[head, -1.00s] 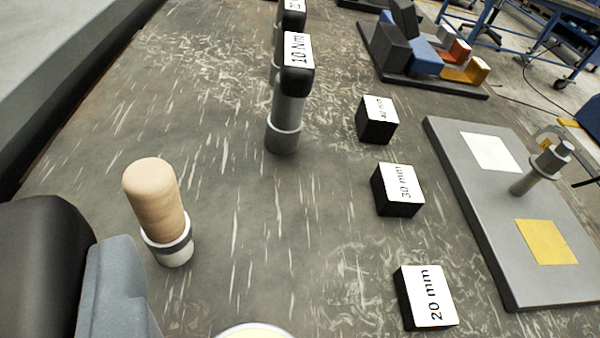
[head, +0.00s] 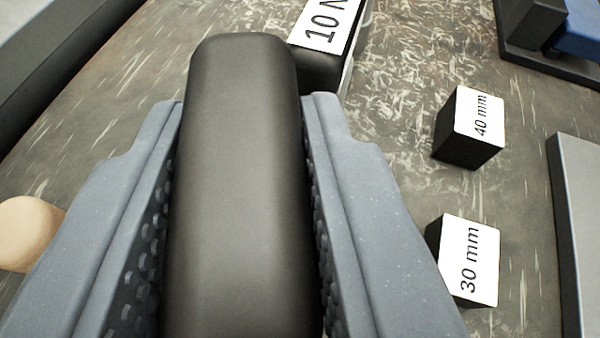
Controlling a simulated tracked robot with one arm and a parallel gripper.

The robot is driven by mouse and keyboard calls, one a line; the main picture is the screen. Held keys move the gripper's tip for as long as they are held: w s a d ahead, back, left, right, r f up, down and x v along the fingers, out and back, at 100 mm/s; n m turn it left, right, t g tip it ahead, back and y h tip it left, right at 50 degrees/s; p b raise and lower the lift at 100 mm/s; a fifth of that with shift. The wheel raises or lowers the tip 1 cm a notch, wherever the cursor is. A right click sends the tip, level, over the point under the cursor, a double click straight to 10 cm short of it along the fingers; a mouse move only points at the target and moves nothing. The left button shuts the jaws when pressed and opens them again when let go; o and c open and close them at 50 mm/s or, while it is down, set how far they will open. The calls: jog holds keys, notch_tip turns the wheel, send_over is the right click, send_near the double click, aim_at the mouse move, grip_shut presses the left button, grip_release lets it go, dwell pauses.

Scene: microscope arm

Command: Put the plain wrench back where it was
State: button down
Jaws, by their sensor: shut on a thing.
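The plain wrench (head: 242,190) shows as a smooth black rounded block with no label, large in the middle of the head view. My gripper (head: 247,103) is shut on it, one grey finger on each side. The lower part of the wrench, and whether it touches the bench, are hidden. A labelled wrench (head: 328,28), its white label partly cut off and reading "10 N", stands just behind it and to the right. The picture does not show clearly whether the two touch.
Black blocks marked 40 mm (head: 470,128) and 30 mm (head: 468,262) sit to the right. A grey plate (head: 580,230) lies at the right edge. A rounded wooden handle (head: 28,234) is left of my gripper. Bare bench shows between the labelled wrench and the blocks.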

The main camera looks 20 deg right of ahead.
notch_tip(320, 180, down, 4)
jog(key=shift+r+b, duration=0.2)
jog(key=shift+b, duration=0.55)
jog(key=shift+r, duration=0.1)
jog(key=c, duration=1.2)
grip_release()
jog(key=shift+o, duration=0.2)
jog(key=shift+s+r, duration=0.1)
jog(key=shift+s, duration=0.05)
jog(key=p+v, duration=0.2)
jog(key=v, duration=0.9)
jog(key=shift+s, duration=0.3)
